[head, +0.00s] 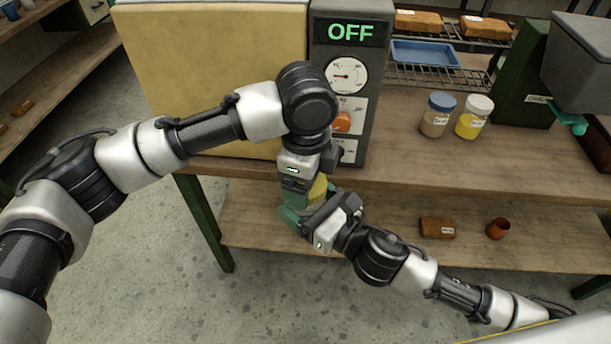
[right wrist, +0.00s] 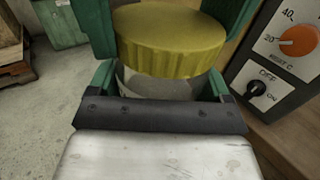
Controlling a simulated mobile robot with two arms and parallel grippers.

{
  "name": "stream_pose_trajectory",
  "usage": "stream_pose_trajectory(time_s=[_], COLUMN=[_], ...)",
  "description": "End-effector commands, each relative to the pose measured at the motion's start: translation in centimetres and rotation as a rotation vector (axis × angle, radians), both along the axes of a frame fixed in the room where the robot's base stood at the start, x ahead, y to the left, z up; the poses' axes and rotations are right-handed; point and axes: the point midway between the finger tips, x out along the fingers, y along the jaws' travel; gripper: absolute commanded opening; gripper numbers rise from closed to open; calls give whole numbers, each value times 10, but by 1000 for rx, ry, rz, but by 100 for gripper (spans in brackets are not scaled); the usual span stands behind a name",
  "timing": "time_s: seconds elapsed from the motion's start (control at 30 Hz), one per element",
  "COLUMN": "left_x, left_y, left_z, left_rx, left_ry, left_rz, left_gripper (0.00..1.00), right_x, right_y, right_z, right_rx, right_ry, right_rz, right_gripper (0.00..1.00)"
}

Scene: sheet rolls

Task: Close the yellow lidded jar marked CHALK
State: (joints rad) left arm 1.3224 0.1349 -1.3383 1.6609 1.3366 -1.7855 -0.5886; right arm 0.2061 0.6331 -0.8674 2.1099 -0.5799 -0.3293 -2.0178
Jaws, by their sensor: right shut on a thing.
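The jar with a ribbed yellow lid (right wrist: 170,40) is held up in front of the bench. In the head view only a small yellow part (head: 319,188) shows between my two grippers. My right gripper (head: 298,216) is shut on its pale body (right wrist: 158,84), below the lid. My left gripper points down from above. Its green fingers flank the lid in the right wrist view, but I cannot tell whether they grip it. The lid sits over the body; whether it is fully seated is unclear.
A bench (head: 410,160) carries a tan oven with a control panel (head: 348,75) reading OFF. A blue-lidded jar (head: 437,115) and a white-lidded yellow jar (head: 473,117) stand at right.

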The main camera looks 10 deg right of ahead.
Motion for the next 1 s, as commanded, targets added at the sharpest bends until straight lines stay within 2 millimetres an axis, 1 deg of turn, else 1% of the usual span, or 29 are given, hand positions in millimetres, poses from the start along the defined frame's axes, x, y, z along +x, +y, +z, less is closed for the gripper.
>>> stream_pose_trajectory(time_s=[0.1, 0.13, 0.27, 0.3, 0.57, 0.67, 0.9, 1.0], left_x=[1, 2, 1, 1, 1, 1, 1, 0], left_y=[1, 1, 1, 1, 0, 0, 0, 0], left_z=[0, 0, 0, 0, 3, 11, 42, 46], left_rx=[3, 3, 2, 2, 0, -1, 1, 0], left_ry=[-3, -3, -2, -2, -1, -3, -3, -1], left_rz=[15, 15, 16, 15, 15, 15, 15, 15], left_gripper=[47, 77, 97, 100, 100, 100, 100, 100], right_x=[0, 0, 0, 0, 0, 0, 0, 0], right_y=[0, 0, 0, 0, 0, 0, 0, 0], right_z=[1, 1, 1, 1, 1, 1, 1, 1], right_rx=[0, 0, 0, 1, 1, 1, 1, 1], right_ry=[-1, -1, -1, -2, -2, -2, -2, -2], right_rz=[0, 0, 1, 1, 1, 1, 1, 1], right_gripper=[13, 13, 13, 13, 13, 13, 13, 13])
